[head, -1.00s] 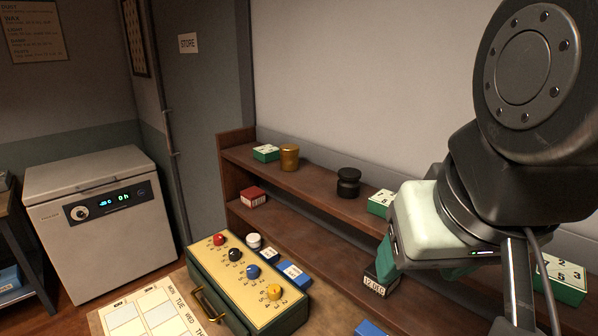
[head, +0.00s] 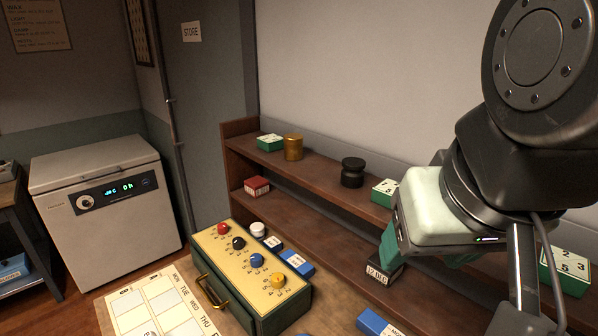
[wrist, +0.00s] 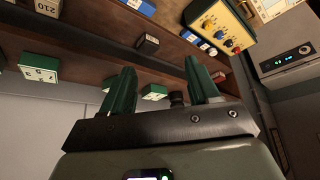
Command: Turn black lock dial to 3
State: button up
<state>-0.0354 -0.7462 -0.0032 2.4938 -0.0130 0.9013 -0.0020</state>
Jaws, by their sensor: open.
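The black lock dial (head: 238,242) sits on the cream top panel of a green lock box (head: 262,312), between a red dial (head: 222,229) and a blue dial (head: 256,260). A yellow dial (head: 278,281) is nearest the front. Small numbers surround each dial; I cannot read the black dial's setting. My gripper (head: 425,258) is well to the right of the box, in front of the shelves, open and empty. In the wrist view its two green fingers (wrist: 161,75) are spread apart, and the box (wrist: 222,22) shows at the top.
Wooden shelves (head: 300,165) along the wall carry a brass jar (head: 293,147), a black jar (head: 352,172) and numbered green blocks. A white jar (head: 257,229) and blue boxes stand beside the lock box. A calendar sheet (head: 150,305) lies left of it. A freezer (head: 105,200) stands farther left.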

jog(key=w+a+r+n, duration=0.2)
jog(key=w+a, duration=0.1)
jog(key=w, duration=0.4)
jog(key=w+a+r+n, duration=0.1)
jog(key=w+a, duration=0.1)
jog(key=w, duration=0.4)
jog(key=m+g, duration=0.5)
jog(key=m, duration=0.1)
send_over(238, 239)
notch_tip(238, 239, down, 26)
jog(key=shift+y, duration=0.3)
notch_tip(238, 239, down, 10)
jog(key=shift+d+f, duration=0.1)
jog(key=shift+f, duration=0.15)
jog(key=shift+c, duration=0.3)
jog(key=c, duration=1)
